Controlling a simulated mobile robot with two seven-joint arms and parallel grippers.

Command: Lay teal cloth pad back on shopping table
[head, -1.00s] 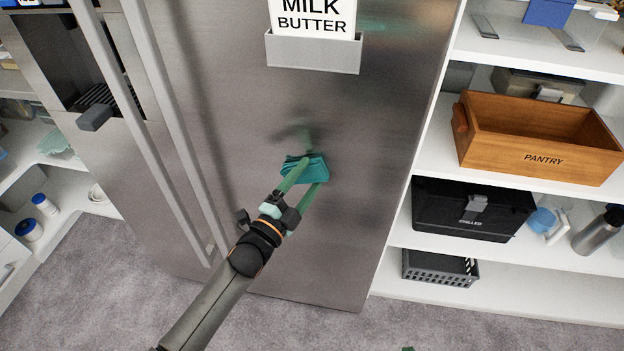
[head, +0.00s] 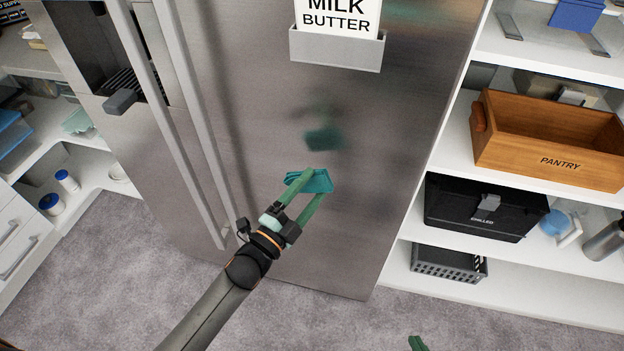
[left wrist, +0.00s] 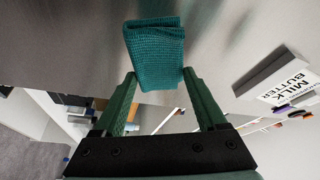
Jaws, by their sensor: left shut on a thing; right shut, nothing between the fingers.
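The teal cloth pad (head: 320,181) is folded and held between the fingertips of my left gripper (head: 311,184), in front of the steel fridge door. In the left wrist view the pad (left wrist: 155,52) stands out beyond the green fingers, with its woven face showing. A blurred teal reflection of it shows on the door, with a gap between pad and reflection. Only a green fingertip of my right gripper (head: 417,343) shows at the bottom edge of the head view, with nothing seen in it. The shopping table is not in view.
The fridge door (head: 270,130) carries long bar handles and a holder with a MILK BUTTER card (head: 337,48). Shelves at right hold a PANTRY crate (head: 560,163), a black CHILLED box (head: 483,209) and a dark basket (head: 448,263). Grey carpet (head: 120,260) lies clear below.

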